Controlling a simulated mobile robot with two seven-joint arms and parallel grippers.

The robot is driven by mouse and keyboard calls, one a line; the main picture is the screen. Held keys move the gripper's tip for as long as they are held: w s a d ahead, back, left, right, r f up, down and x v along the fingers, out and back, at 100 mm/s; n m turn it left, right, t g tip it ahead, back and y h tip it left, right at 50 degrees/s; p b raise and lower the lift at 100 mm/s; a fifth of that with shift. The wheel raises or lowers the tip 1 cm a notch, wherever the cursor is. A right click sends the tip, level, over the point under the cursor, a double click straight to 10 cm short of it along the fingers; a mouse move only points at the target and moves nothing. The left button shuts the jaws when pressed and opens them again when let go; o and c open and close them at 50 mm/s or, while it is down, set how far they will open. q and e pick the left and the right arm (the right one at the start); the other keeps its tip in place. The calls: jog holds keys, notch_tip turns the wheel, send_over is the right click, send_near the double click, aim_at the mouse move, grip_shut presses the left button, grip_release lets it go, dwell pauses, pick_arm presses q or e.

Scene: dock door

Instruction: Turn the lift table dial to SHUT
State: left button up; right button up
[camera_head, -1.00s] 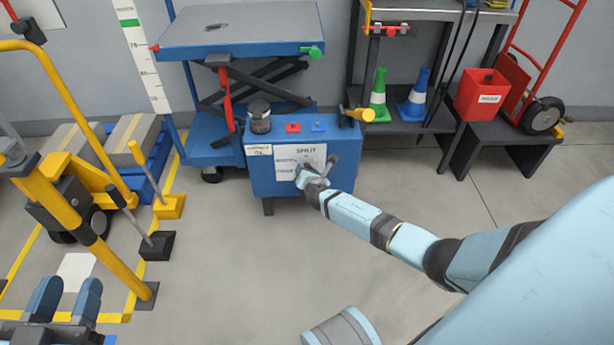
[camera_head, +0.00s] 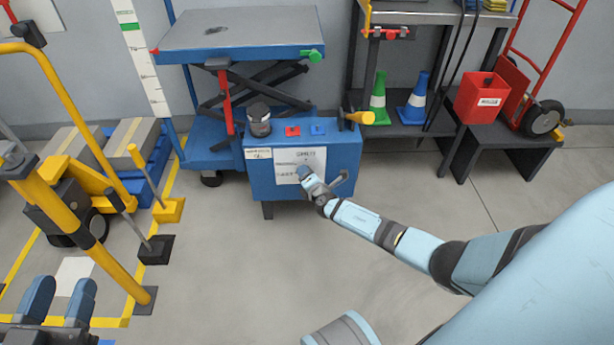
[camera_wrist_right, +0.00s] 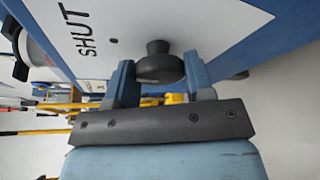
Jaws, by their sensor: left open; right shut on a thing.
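The dial is a dark round knob (camera_wrist_right: 158,66) between my right gripper's fingers in the right wrist view. It stands out from a white panel (camera_wrist_right: 200,25) lettered SHUT (camera_wrist_right: 88,33). A small black dot lies between the lettering and the knob. In the head view the panel (camera_head: 314,161) is on the front of the blue lift table box (camera_head: 260,183); my gripper hides the dial there. My right gripper (camera_wrist_right: 160,82) is shut on the dial and also shows in the head view (camera_head: 303,172). My left gripper (camera_head: 60,300) is open and empty at the lower left.
The lift table platform (camera_head: 240,32) stands behind the box. A dark jar (camera_head: 259,122), red button (camera_head: 292,131) and blue button (camera_head: 318,129) are on the box top. Yellow-handled levers (camera_head: 150,180) stand at left. Floor in front of the box is clear.

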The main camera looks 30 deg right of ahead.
pick_arm(q)
jog(key=shift+f, duration=0.1)
jog(key=shift+a, duration=0.1)
pick_arm(e)
jog(key=o, duration=0.9)
pick_arm(q)
jog(key=n+p, duration=0.1)
jog(key=s+d+n+g+p, duration=0.1)
jog(key=p, duration=0.1)
jog(key=s+f+n+g+p, duration=0.1)
jog(key=p, duration=0.1)
jog(key=shift+s+d+n+y, duration=0.25)
jog(key=shift+d+n+y, duration=0.05)
jog(key=shift+d+y, duration=0.1)
pick_arm(e)
jog(key=v, duration=1.4)
pick_arm(q)
jog(key=shift+a+r, duration=0.1)
jog(key=shift+r, duration=0.1)
pick_arm(e)
jog(key=shift+f, duration=0.15)
